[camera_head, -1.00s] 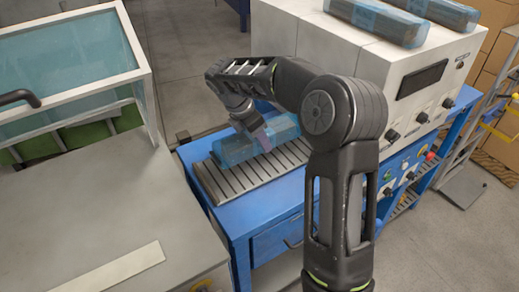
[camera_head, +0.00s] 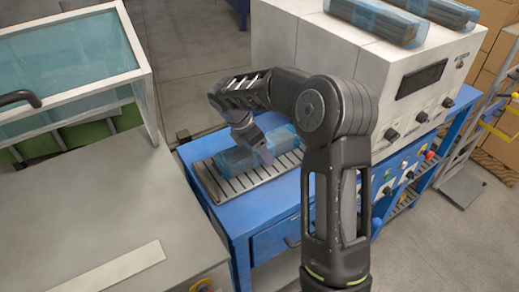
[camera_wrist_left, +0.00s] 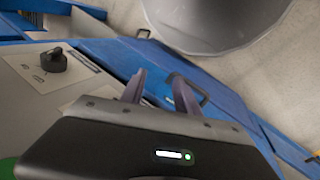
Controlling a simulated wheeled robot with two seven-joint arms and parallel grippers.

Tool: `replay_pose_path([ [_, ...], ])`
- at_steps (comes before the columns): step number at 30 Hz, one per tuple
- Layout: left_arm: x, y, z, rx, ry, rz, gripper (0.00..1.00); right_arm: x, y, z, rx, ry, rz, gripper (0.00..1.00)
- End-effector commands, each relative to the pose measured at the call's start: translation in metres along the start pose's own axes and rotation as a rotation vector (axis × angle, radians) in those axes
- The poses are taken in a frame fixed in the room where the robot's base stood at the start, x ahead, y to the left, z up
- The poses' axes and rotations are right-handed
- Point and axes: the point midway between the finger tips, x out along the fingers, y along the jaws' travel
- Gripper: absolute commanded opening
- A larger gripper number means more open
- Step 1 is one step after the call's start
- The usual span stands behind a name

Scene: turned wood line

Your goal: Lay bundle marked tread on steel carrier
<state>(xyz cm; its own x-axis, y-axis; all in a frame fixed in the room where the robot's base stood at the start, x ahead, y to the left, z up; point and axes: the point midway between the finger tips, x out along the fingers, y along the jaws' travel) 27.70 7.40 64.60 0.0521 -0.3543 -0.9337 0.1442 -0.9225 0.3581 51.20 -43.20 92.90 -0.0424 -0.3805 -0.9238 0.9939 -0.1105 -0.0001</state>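A blue translucent-wrapped bundle (camera_head: 237,160) is over the grey slatted steel carrier (camera_head: 243,192) on the blue bench. It lies low along the slats and looks to be at or very near them; I cannot tell whether it is fully resting. No marking on it can be read. My right gripper (camera_head: 264,152) reaches down over the bundle's middle. One finger shows on the near side; the other is hidden. It appears shut on the bundle. My left gripper (camera_wrist_left: 156,80) shows only in the left wrist view, with its two fingers apart and nothing between them.
Two similar wrapped bundles (camera_head: 375,20) lie on top of the white control cabinet (camera_head: 330,55) behind the bench. A grey worktop (camera_head: 90,215) with a glazed hood (camera_head: 85,50) stands at the left. The blue bench top (camera_head: 265,205) is bare in front of the carrier.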

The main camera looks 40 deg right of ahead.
Motion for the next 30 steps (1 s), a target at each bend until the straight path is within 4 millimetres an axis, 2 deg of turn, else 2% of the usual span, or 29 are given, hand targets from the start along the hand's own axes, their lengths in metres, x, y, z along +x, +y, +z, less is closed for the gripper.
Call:
replay_pose_path([
  [8,-0.001,0.0,0.0,0.0,0.0,0.0,0.38,-0.001,0.0,0.001,0.0,0.0,0.0,0.72],
  [14,0.0,0.0,0.0,0.0,0.0,0.0,0.38,-0.015,0.001,0.001,0.001,0.0,0.003,0.72],
  [26,0.005,-0.002,-0.001,0.001,0.002,0.002,0.38,-0.093,0.001,0.001,0.001,0.0,0.004,0.72],
  [30,-0.004,0.002,0.0,0.0,0.0,0.0,0.38,-0.116,0.0,0.002,0.0,0.0,0.001,0.72],
])
